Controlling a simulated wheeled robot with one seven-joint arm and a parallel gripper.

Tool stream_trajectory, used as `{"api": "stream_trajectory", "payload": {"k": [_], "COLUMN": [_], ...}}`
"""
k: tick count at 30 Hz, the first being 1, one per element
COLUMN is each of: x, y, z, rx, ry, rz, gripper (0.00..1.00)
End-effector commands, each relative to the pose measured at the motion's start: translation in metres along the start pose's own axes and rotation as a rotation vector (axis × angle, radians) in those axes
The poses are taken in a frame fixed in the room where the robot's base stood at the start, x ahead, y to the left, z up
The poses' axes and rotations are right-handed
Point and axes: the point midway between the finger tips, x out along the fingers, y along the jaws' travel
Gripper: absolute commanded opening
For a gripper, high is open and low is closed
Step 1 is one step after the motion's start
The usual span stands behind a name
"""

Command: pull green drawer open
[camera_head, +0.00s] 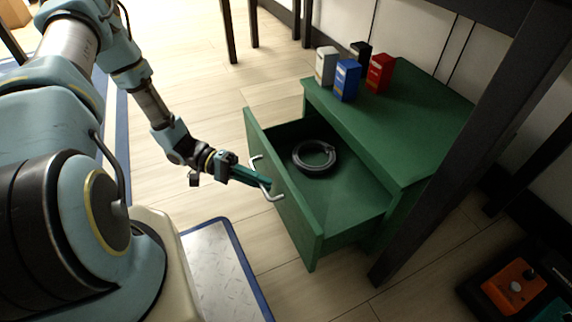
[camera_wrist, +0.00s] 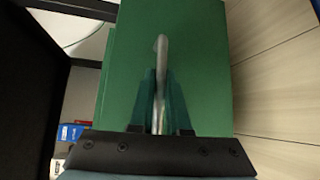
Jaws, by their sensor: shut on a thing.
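The green drawer (camera_head: 284,191) stands pulled well out of the green cabinet (camera_head: 398,124) in the head view. My gripper (camera_head: 266,184) is at the drawer front, shut on the pale metal handle (camera_head: 275,196). In the wrist view the teal fingers (camera_wrist: 160,100) sit on both sides of the handle bar (camera_wrist: 161,60), with the green drawer front (camera_wrist: 205,70) behind.
White (camera_head: 326,66), blue (camera_head: 347,80), red (camera_head: 380,73) and black boxes stand on the cabinet top. A dark table leg (camera_head: 440,170) slants in front of the cabinet's right side. An orange device (camera_head: 514,287) is at lower right.

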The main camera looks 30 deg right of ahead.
Motion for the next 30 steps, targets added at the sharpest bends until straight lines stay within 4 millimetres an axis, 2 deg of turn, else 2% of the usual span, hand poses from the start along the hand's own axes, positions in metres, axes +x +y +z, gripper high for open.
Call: {"api": "stream_trajectory", "payload": {"k": [3, 10, 26, 27, 30], "x": [-0.018, -0.036, -0.043, -0.043, -0.043], "y": [-0.002, -0.009, -0.013, -0.013, -0.013], "z": [0.017, 0.035, 0.041, 0.041, 0.041], "rx": [-0.002, -0.001, 0.000, 0.000, 0.000], "ry": [0.004, 0.002, 0.000, 0.000, 0.000], "rz": [0.002, 0.000, -0.001, -0.002, -0.001], "gripper": [0.00, 0.00, 0.00, 0.17, 0.28]}}
